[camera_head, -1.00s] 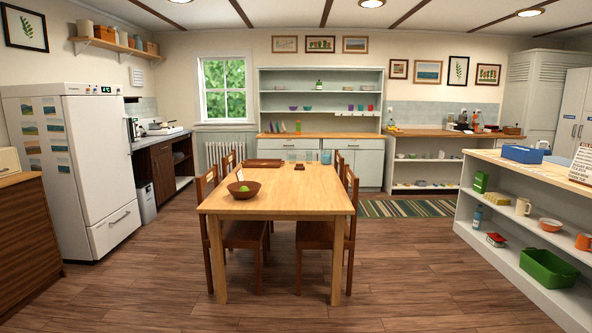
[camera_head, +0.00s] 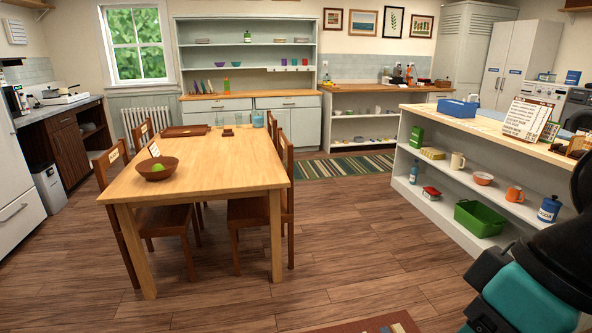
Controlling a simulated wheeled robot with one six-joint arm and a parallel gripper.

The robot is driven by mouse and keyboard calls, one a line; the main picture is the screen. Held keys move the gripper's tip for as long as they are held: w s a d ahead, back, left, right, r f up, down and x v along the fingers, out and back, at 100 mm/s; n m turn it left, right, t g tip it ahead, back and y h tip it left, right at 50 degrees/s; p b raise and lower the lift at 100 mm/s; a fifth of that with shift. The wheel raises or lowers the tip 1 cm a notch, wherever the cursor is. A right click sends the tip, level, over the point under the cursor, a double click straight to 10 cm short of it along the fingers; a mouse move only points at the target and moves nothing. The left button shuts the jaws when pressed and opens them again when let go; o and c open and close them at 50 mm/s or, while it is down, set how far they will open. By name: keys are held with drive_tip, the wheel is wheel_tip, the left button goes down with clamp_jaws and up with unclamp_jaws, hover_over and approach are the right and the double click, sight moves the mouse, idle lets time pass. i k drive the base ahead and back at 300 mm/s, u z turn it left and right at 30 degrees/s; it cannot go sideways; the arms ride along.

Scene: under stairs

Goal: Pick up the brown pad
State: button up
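No thing in the head view is clearly a brown pad. A small dark brown item (camera_head: 228,132) lies on the far part of the wooden dining table (camera_head: 215,178) and could be it, but it is too small to tell. A flat reddish-brown tray (camera_head: 185,131) lies beside it to the left. A brown bowl (camera_head: 157,172) with something green in it sits on the table's near left part. A black and teal part of my arm shows at the lower right; my gripper's fingers are not in view.
Wooden chairs (camera_head: 254,212) stand around the table. A white shelf counter (camera_head: 452,207) runs along the right, with a blue bin (camera_head: 459,108) on top and a green bin (camera_head: 479,217) low down. A striped rug (camera_head: 345,166) lies behind. The floor in front is open.

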sight(228, 132)
drive_tip(key=i, duration=9.05)
drive_tip(key=u, duration=4.45)
drive_tip(key=i, duration=0.95)
drive_tip(key=z, duration=0.05)
